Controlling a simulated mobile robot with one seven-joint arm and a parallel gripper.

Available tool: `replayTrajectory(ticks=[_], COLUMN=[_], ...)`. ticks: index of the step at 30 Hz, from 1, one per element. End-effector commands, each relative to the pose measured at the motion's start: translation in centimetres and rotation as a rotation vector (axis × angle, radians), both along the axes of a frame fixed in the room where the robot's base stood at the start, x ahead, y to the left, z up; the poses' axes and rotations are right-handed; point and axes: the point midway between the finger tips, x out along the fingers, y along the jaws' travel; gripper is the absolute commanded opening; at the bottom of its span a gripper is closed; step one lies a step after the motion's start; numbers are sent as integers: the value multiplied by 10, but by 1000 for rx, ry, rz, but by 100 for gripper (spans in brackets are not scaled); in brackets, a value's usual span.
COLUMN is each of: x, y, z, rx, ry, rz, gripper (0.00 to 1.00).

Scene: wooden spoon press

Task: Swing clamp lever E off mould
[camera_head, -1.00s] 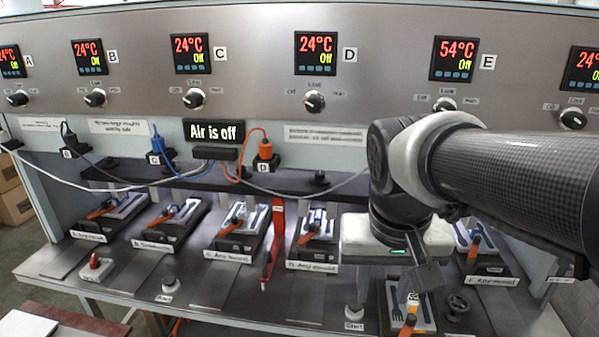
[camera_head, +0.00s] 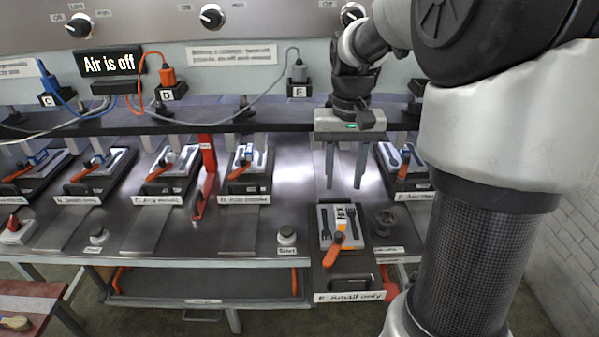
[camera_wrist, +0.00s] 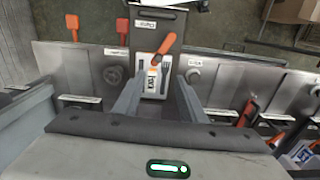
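The station E mould (camera_head: 326,214) is a pale block with dark fork and spoon shapes, on a dark sliding plate (camera_head: 325,283) that juts past the bench's front edge. Clamp lever E (camera_head: 333,250) is orange and lies at a slant over the mould's front end. The wrist view also shows the mould (camera_wrist: 142,85) and the lever (camera_wrist: 167,43). My gripper (camera_head: 344,188) is open and empty, fingers pointing down. It hangs above and behind the mould, apart from the lever. In the wrist view its fingers (camera_wrist: 158,108) frame the mould from either side.
A dark round knob (camera_head: 384,219) stands right of mould E, and a pale start button (camera_head: 287,236) to its left. A black shelf (camera_head: 220,118) with plugs runs behind. Moulds D (camera_head: 248,168) and F (camera_head: 402,160) sit farther back on either side.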

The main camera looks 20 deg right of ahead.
Motion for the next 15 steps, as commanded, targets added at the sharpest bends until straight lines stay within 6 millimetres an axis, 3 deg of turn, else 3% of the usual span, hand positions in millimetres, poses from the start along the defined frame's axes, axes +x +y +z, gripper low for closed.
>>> replayTrajectory(ticks=[8,15], x=[6,4], y=[-7,-6], z=[-21,-70], rx=[15,15], ry=[4,5], rz=[-2,-1], gripper=[38,38])
